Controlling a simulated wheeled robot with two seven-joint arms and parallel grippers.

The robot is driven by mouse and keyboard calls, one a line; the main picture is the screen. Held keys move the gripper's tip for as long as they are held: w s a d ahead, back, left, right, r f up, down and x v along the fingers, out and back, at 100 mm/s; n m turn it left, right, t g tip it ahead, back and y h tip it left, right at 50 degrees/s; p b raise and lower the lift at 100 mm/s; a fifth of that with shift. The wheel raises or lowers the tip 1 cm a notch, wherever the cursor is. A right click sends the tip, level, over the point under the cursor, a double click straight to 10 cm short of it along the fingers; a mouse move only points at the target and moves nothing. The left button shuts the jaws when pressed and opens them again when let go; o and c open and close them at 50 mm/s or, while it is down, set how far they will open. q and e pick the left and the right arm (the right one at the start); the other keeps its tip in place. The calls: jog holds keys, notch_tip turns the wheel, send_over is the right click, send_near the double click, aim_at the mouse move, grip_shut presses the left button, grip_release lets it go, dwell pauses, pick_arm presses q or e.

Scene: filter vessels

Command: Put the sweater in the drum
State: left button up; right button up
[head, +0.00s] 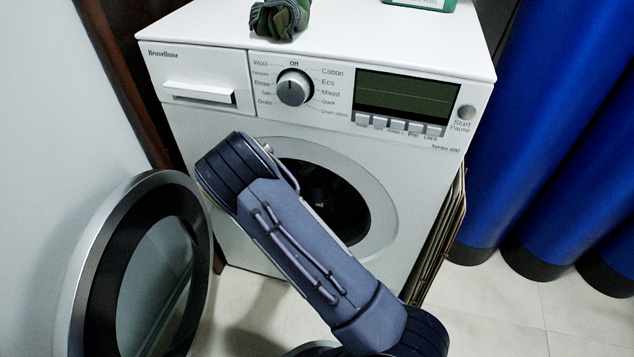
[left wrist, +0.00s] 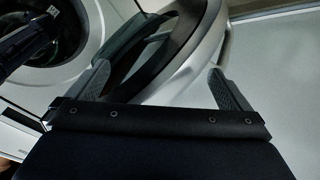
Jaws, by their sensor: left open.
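A crumpled dark green and grey cloth bundle (head: 280,18) lies on top of the washing machine (head: 205,125); I cannot tell whether it is the sweater. The drum opening (head: 345,205) in the machine's front is dark and partly covered by my right arm. The right arm crosses in front of it from the lower right; its fingers cannot be made out. The round door (head: 78,275) stands open at the left. In the left wrist view my left gripper (left wrist: 160,85) is open and empty, with the door rim (left wrist: 203,40) showing beyond and between its fingers. It does not show in the head view.
A teal box (head: 425,3) stands at the back of the machine's top. Blue cylinders (head: 535,130) with dark bases stand at the right. A pale wall (head: 60,120) is close on the left. Tiled floor (head: 500,310) is clear at the lower right.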

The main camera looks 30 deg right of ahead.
jog(key=shift+o, duration=0.7)
jog(key=p+v, duration=0.3)
jog(key=v, duration=0.5)
